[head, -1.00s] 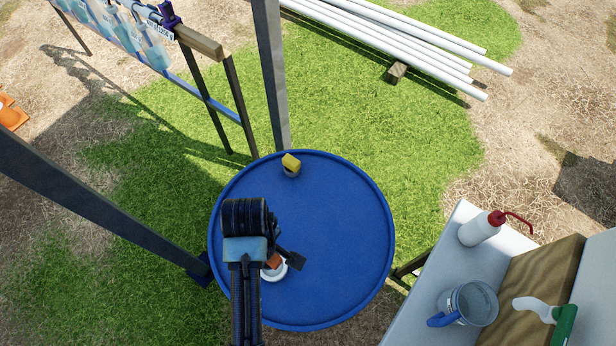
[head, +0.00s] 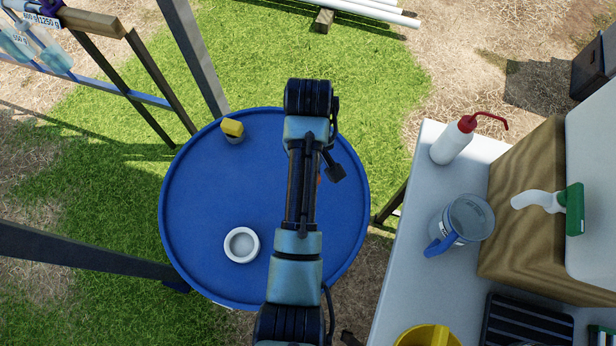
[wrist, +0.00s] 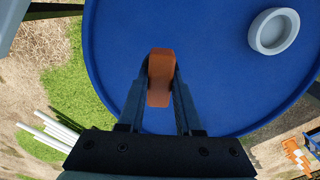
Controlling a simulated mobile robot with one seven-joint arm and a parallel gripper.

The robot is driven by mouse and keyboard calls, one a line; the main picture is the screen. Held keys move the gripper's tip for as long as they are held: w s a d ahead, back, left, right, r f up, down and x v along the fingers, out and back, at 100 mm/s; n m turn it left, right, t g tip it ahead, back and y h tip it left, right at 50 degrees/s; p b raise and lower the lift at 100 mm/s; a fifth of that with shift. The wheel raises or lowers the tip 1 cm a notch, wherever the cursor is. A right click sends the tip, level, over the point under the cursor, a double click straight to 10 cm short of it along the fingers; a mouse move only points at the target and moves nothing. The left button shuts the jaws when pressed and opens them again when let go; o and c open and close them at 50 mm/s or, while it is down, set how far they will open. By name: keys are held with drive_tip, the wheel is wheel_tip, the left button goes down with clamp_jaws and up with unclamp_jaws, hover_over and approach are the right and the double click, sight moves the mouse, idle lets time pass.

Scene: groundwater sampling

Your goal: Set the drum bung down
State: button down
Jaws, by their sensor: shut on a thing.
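The drum bung (wrist: 160,80), an orange-brown block-like piece, is between the fingertips of my gripper (wrist: 161,68), which is shut on it. It is over the blue drum top (wrist: 220,75) in the wrist view; I cannot tell whether it touches the lid. In the head view my arm hides most of it, and only a speck of orange shows at the arm's right side. The white ring of the bung hole (head: 242,245) is uncovered on the drum top (head: 200,200), left of my arm. It also shows in the wrist view (wrist: 289,32), apart from the gripper.
A small yellow-topped fitting (head: 233,130) stands at the drum's far left edge. A bench (head: 400,260) at the right carries a red-capped wash bottle (head: 452,142) and a blue-handled jug (head: 465,222). Dark posts stand left of the drum. The lid around the ring is bare.

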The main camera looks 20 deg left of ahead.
drive_tip(key=shift+f, duration=2.9)
drive_tip(key=shift+f, duration=0.15)
drive_tip(key=c, duration=0.6)
unclamp_jaws()
wheel_tip(320, 180, up, 12)
drive_tip(key=shift+r+p, duration=0.25)
drive_tip(key=shift+p, duration=0.4)
